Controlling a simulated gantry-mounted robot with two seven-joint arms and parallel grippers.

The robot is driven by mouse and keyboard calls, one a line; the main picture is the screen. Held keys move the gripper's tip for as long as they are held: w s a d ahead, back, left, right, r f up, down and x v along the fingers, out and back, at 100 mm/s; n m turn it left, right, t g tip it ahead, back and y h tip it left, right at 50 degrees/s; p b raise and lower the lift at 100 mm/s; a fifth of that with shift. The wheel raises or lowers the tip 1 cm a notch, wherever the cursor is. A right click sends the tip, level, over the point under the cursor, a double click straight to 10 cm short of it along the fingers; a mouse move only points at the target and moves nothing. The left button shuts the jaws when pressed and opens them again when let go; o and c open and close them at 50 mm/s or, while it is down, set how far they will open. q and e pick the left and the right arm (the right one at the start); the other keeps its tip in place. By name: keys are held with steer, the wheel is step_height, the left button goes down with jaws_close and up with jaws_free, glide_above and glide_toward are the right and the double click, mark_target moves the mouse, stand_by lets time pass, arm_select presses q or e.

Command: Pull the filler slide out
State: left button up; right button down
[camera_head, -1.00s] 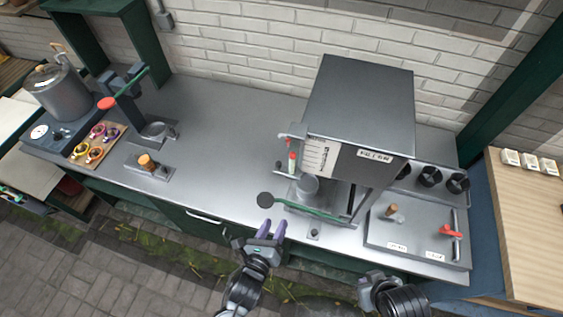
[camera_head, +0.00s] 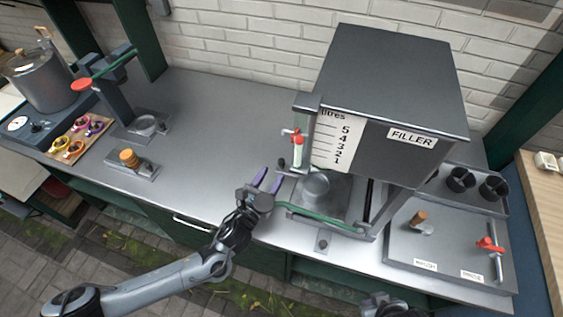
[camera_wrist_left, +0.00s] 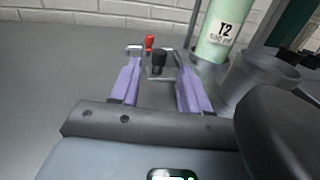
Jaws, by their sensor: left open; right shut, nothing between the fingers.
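The filler (camera_head: 385,85) is a grey box on a stand, with a litres scale and a FILLER label. A small black knob (camera_head: 282,163) sticks out at its left side, below a red-topped valve (camera_head: 297,138); I take it for the slide's knob, but the slide itself is not clear. My left gripper (camera_head: 268,181) is open just in front of it. In the left wrist view the black knob (camera_wrist_left: 159,60) appears between the open purple fingers (camera_wrist_left: 158,75); contact cannot be told. My right gripper (camera_head: 378,301) is shut and empty, partly cut off at the bottom edge.
A green lever (camera_head: 318,216) with a dark round end (camera_head: 262,202) lies close to my left wrist. A metal cup (camera_head: 316,187) stands under the filler.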

mark_target(280, 164)
arm_select(q)
steer(key=shift+b+x, duration=0.35)
steer(key=shift+x, duration=3.25)
steer(key=shift+c, duration=0.3)
jaws_close()
